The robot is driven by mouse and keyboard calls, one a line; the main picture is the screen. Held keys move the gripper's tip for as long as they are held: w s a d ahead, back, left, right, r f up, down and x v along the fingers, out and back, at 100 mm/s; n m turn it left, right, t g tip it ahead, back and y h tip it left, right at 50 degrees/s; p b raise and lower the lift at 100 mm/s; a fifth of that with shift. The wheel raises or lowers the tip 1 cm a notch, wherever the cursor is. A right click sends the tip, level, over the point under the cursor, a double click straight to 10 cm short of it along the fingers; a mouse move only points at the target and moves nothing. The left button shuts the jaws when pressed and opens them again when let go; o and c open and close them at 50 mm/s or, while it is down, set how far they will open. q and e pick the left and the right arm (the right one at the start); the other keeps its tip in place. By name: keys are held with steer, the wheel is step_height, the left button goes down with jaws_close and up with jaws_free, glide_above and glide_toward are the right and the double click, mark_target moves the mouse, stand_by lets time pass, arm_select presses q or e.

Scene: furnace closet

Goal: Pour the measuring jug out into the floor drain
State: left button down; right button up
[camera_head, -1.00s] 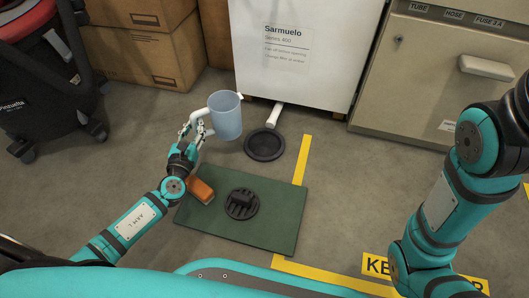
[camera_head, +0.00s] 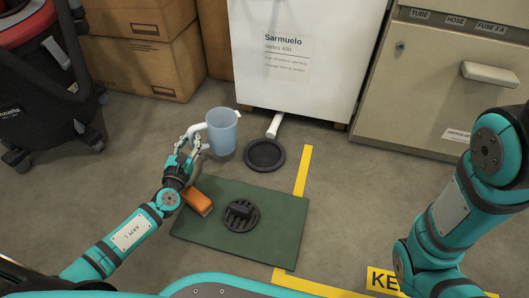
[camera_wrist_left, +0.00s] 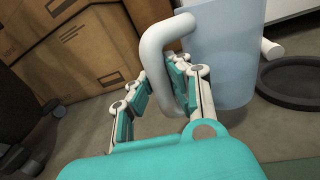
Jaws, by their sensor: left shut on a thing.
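The measuring jug (camera_head: 222,132) is translucent blue with a white handle and a small spout on its right rim. My left gripper (camera_head: 192,138) is shut on the jug's handle, and the jug looks upright. In the left wrist view the gripper's fingers (camera_wrist_left: 168,92) close around the white handle (camera_wrist_left: 150,45), with the jug's body (camera_wrist_left: 225,50) to the right. The floor drain (camera_head: 264,154) is a dark round opening with a raised rim, just right of the jug. The jug's contents are not visible. My right gripper is out of view.
A green mat (camera_head: 275,225) carries a black round grate-like piece (camera_head: 240,215) and an orange block (camera_head: 197,200). A white pipe (camera_head: 274,125) points from the white furnace (camera_head: 305,60) toward the drain. Boxes (camera_head: 150,65) stand behind left, and a cabinet (camera_head: 440,80) stands right.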

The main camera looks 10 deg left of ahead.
mark_target(220, 130)
arm_select(q)
steer(key=shift+d+r+m, duration=0.15)
steer(key=shift+r+m, duration=0.1)
steer(key=shift+m, duration=0.05)
steer(key=shift+w+d+f+m, duration=0.1)
steer(key=shift+d+m, duration=0.25)
steer(key=shift+m, duration=0.15)
steer(key=d+r+m+p, duration=0.1)
steer(key=p, duration=0.1)
steer(key=d+r+m+p, duration=0.1)
steer(key=d+m+p, duration=0.1)
steer(key=w+d+m+p, duration=0.1)
steer(key=p, duration=0.2)
steer(key=shift+d+r+m+g, duration=0.15)
steer(key=shift+r+m+g, duration=0.15)
steer(key=shift+r, duration=0.1)
steer(key=shift+d+m+p, duration=0.25)
steer(key=shift+m+p, duration=0.05)
steer(key=shift+m, duration=0.1)
steer(key=shift+w+d+r+m+y+p, duration=0.15)
steer(key=shift+d+m+p, duration=0.25)
steer(key=shift+m+p, duration=0.2)
steer(key=shift+d+r+m+y+p, duration=0.15)
steer(key=shift+d+m+p, duration=0.2)
steer(key=shift+m+p, duration=0.2)
steer(key=shift+w+d+r+m+p, duration=0.1)
steer(key=shift+w+d+m+p, duration=0.1)
steer(key=shift+d+m+p, duration=0.6)
